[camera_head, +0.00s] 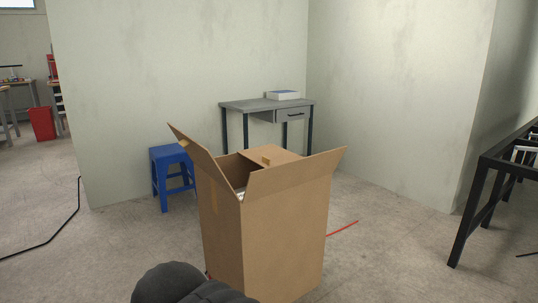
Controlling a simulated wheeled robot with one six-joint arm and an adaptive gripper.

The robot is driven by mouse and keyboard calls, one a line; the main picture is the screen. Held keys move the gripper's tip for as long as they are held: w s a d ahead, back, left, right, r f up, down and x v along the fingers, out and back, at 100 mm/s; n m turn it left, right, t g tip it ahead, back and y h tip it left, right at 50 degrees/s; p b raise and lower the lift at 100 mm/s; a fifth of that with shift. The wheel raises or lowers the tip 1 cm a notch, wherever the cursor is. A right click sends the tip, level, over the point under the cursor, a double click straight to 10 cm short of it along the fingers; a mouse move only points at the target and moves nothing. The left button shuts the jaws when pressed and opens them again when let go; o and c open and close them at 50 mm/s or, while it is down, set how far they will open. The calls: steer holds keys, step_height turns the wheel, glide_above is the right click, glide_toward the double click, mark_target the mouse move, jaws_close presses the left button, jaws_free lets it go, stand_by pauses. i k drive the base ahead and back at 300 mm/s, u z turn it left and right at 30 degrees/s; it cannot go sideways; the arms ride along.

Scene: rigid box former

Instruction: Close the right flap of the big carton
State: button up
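The big carton (286,240) stands upright on the floor in the middle of the head view, one corner towards me. A flap on its left side (196,153) stands up and leans outward. A long flap on the near right side (296,174) also stands up, tilted outward. At the back, a brown panel (283,152) lies roughly flat over part of the opening, with a small tan piece on it. The opening shows at the left, and its inside is mostly hidden. My gripper is out of view; a dark rounded part of mine shows at the bottom edge.
A blue stool (170,178) stands behind the carton at left. A grey desk (247,105) with a white box (283,95) stands by the wall behind. A black metal frame (476,195) is at right. A red line (342,229) lies on the floor; open floor lies on both sides.

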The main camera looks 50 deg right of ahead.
mark_target(200, 156)
steer(key=z, duration=1.05)
steer(key=i, duration=1)
steer(key=u, duration=0.8)
steer(key=k, duration=0.75)
steer(key=z, duration=0.85)
steer(key=i, duration=0.45)
steer(key=u, duration=0.05)
